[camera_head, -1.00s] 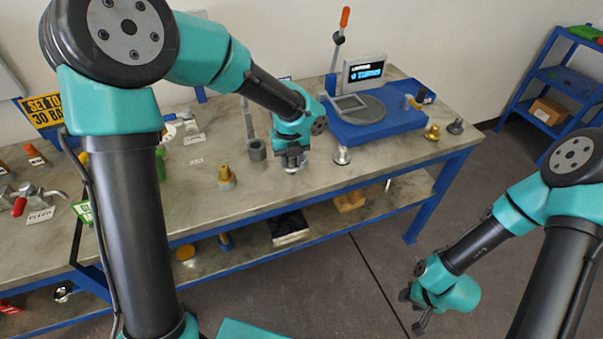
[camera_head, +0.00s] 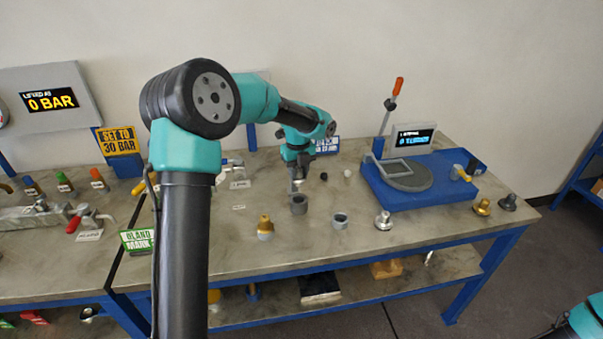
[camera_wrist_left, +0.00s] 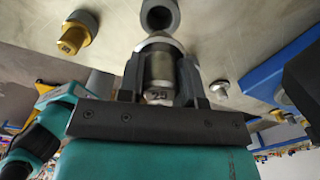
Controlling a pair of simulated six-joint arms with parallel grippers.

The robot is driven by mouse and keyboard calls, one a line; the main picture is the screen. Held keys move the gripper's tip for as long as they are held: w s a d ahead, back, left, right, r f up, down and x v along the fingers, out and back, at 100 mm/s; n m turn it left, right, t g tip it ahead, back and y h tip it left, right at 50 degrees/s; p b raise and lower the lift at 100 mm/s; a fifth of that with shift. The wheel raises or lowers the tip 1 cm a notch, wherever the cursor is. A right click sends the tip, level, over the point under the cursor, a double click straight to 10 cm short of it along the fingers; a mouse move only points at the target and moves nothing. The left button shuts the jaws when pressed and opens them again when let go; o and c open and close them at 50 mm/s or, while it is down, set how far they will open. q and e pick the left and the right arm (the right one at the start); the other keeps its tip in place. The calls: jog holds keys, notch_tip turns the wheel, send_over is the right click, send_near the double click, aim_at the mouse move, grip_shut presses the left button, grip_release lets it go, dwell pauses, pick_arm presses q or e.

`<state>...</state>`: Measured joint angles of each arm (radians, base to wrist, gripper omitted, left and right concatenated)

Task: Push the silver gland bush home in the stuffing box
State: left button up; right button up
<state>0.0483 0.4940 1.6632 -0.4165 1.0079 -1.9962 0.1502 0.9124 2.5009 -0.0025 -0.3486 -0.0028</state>
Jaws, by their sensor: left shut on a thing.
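My left gripper (camera_head: 297,177) is shut on a silver gland bush (camera_head: 297,187), held above the bench. In the left wrist view the bush (camera_wrist_left: 160,72) sits between the two fingers and bears the number 25. In the head view a grey hollow cylinder, apparently the stuffing box (camera_head: 299,206), stands just below and in front of the bush; they look apart, though the gap is hard to judge. In the left wrist view an open grey ring (camera_wrist_left: 160,14) lies straight beyond the bush. My right gripper is out of view; only part of that arm shows at bottom right.
Another grey cup (camera_head: 341,221) stands to the right. A brass fitting (camera_head: 265,227) is at the left, a silver fitting (camera_head: 383,220) further right. A blue stand (camera_head: 425,193) with a turntable fills the right end. A green sign (camera_head: 137,239) stands left.

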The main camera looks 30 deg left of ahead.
aim_at(299, 183)
pick_arm(q)
jog(key=shift+f, duration=0.1)
jog(key=shift+f, duration=2.4)
jog(key=shift+f, duration=1.65)
jog(key=o, duration=1.1)
notch_tip(299, 183, up, 17)
jog(key=shift+r, duration=0.15)
notch_tip(299, 183, down, 16)
dwell(0.3)
